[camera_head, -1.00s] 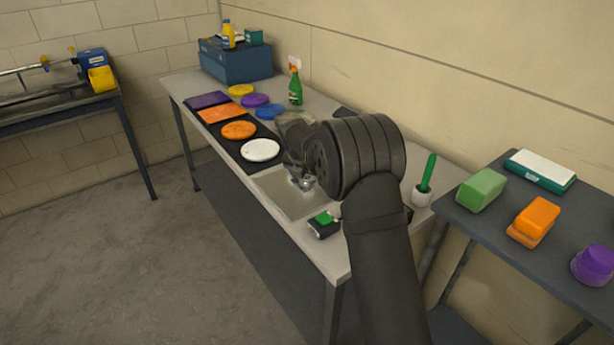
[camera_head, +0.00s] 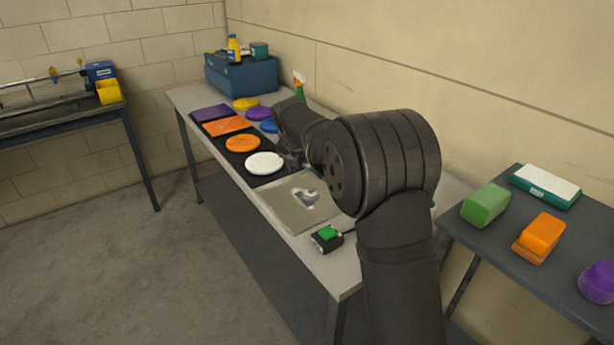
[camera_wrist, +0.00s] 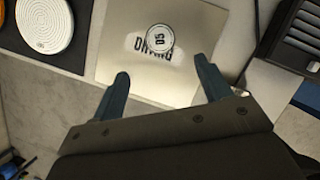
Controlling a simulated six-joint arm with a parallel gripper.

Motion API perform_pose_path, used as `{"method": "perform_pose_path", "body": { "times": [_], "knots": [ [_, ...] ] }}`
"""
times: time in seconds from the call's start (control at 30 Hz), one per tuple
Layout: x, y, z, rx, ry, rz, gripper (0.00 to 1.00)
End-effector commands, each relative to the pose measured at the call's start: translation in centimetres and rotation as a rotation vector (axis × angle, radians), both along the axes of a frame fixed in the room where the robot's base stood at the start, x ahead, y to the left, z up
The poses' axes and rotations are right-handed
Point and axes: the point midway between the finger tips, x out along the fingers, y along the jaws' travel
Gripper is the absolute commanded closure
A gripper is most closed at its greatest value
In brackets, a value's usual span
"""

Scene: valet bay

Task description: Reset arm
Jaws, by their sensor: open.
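My arm (camera_head: 385,165) reaches over the grey workbench, and its dark elbow hides part of the bench. My gripper (camera_wrist: 162,70) shows in the wrist view with its two blue-grey fingers wide apart and nothing between them. Beyond the fingertips is a shiny metal plate (camera_wrist: 125,65) lettered "DRYING", with a small round white tag (camera_wrist: 160,38) on it. In the head view the same plate (camera_head: 285,212) lies on the bench with a small silvery item on it. The fingers are hidden or too dark to make out there.
A black box with a green button (camera_head: 327,238) sits by the bench's front edge. A white disc (camera_head: 264,163), an orange disc (camera_head: 242,143) and other coloured pads lie farther back. A blue toolbox (camera_head: 242,76) stands at the far end. A side table (camera_head: 500,240) holds coloured blocks at right.

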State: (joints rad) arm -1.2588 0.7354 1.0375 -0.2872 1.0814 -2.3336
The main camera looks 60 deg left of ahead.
Motion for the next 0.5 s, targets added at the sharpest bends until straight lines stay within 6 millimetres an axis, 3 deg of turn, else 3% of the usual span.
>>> {"method": "perform_pose_path", "body": {
  "times": [0.5],
  "knots": [
    [0.02, 0.0, -0.1, -0.001, 0.0, 0.0, 0.29]
  ]
}}
